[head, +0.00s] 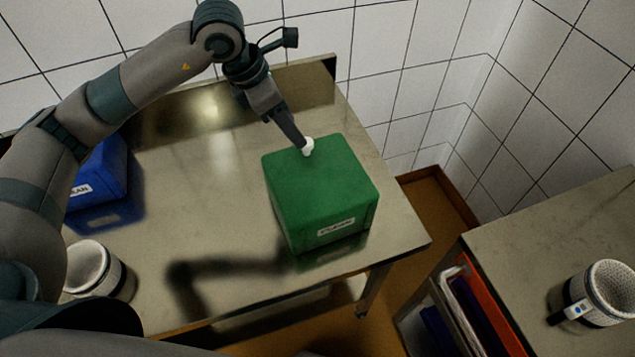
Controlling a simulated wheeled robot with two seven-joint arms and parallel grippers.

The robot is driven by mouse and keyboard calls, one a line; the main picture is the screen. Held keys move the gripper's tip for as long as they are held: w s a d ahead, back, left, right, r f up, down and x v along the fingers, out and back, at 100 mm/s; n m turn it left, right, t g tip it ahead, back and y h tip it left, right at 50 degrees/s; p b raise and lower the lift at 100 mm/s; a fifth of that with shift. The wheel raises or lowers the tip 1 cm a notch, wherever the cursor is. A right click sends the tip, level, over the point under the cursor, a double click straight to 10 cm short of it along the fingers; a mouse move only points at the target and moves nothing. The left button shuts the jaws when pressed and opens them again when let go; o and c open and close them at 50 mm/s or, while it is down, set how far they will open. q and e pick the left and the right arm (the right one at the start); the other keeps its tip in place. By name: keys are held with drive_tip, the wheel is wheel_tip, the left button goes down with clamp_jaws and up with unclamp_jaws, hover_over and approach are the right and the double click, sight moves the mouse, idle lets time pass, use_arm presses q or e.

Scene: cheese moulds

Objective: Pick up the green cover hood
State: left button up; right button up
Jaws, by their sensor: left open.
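The green cover hood (320,195) is a box-shaped cover with a white label on its front face and a small white knob (308,146) on its top near the back edge. It stands on the steel table (220,250) near the right end. My left gripper (303,143) points down at the knob, with its fingertips right at it. The gripper is open; the far finger is hard to make out, and I cannot tell whether the fingers touch the knob. What is under the hood is hidden. My right gripper does not show.
A blue box (100,175) with a white label stands at the table's left, partly behind my left arm. A white perforated mould (90,268) stands at the front left. Another mould (605,290) stands on a second table (560,230) at the right. The table's middle is clear.

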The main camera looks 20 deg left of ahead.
use_arm(q)
drive_tip(key=shift+d+f, duration=0.1)
drive_tip(key=shift+w+d+f+p, duration=0.2)
drive_tip(key=shift+f+p, duration=0.3)
drive_tip(key=shift+p, duration=0.4)
drive_tip(key=p+x, duration=0.1)
drive_tip(key=x, duration=0.1)
drive_tip(key=shift+w+d+f+p, duration=0.1)
drive_tip(key=shift+d+f+p, duration=0.1)
drive_tip(key=shift+f+p, duration=0.15)
drive_tip(key=shift+w+d+f, duration=0.1)
drive_tip(key=shift+w+f, duration=0.05)
drive_tip(key=shift+f, duration=0.3)
clamp_jaws()
